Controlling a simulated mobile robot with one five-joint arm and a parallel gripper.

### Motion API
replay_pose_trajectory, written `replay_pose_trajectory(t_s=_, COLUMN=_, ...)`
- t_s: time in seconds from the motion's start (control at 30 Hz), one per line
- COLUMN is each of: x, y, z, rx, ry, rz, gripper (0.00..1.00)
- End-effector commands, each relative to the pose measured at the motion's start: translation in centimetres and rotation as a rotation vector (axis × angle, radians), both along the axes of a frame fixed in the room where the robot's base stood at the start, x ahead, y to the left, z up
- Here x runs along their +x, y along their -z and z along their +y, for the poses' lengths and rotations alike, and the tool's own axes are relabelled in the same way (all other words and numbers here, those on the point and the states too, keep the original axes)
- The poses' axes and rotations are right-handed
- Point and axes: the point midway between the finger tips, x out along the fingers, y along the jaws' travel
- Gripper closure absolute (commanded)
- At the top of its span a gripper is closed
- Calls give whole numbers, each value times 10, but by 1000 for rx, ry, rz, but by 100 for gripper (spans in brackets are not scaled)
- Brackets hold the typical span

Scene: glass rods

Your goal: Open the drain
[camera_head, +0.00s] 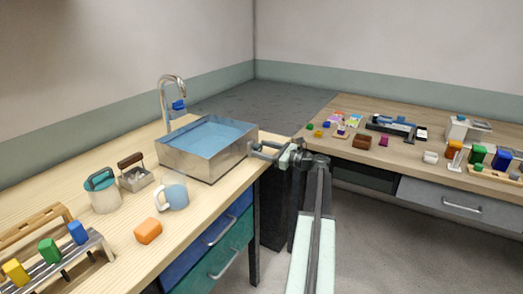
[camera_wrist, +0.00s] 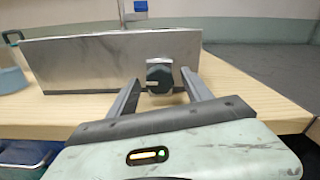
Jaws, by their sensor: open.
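A metal basin (camera_head: 190,161) filled with blue water stands on the left wooden bench. In the wrist view, the basin's side wall (camera_wrist: 85,62) faces me. A dark, blocky drain knob (camera_wrist: 159,74) sticks out low on that wall. My gripper (camera_wrist: 160,82) is open, with one finger on each side of the knob as seen from the wrist. I cannot tell whether the fingers touch it. In the head view, my gripper (camera_head: 262,151) is at the basin's right end, and the knob cannot be made out there.
A faucet with a blue handle (camera_head: 179,105) stands behind the basin. A blue mug (camera_head: 174,197), an orange block (camera_head: 148,231) and a teal-rimmed pot (camera_head: 103,194) are in front. A second bench (camera_head: 400,170) with several small items is at right.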

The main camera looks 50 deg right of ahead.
Motion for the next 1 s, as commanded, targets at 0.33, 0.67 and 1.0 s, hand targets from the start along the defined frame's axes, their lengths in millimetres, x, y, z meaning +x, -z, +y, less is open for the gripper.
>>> replay_pose_trajectory(t_s=0.33, x=4, y=0, z=2, rx=0, ry=-1, rz=0, gripper=61)
replay_pose_trajectory(t_s=0.67, x=5, y=0, z=2, rx=-7, ry=-3, rz=-2, gripper=100)
replay_pose_trajectory(t_s=1.0, x=4, y=0, z=3, rx=-147, ry=-2, rz=-36, gripper=100)
